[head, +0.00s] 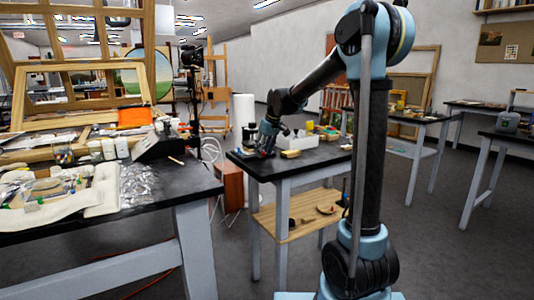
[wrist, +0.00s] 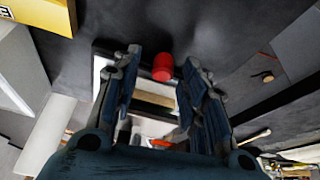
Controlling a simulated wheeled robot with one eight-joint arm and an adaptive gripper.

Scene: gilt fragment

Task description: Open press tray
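My gripper (head: 267,138) points down at the left end of the black-topped table in the middle of the head view. In the wrist view my gripper (wrist: 163,60) is open, its two blue fingers spread. A red cylindrical knob (wrist: 162,68) shows between the fingertips, with a gap on each side. Behind the fingers is a dark-edged, frame-like thing with a pale inside (wrist: 154,98); it may be the press tray, but I cannot tell for sure. The fingers hide much of it. In the head view the press is too small and covered to make out.
The black table (head: 322,157) also carries a white box (head: 299,142). A wooden lower shelf (head: 300,214) holds small tools. A cluttered workbench (head: 165,191) stands at the left. The wrist view shows a yellow block (wrist: 45,14) at its top left.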

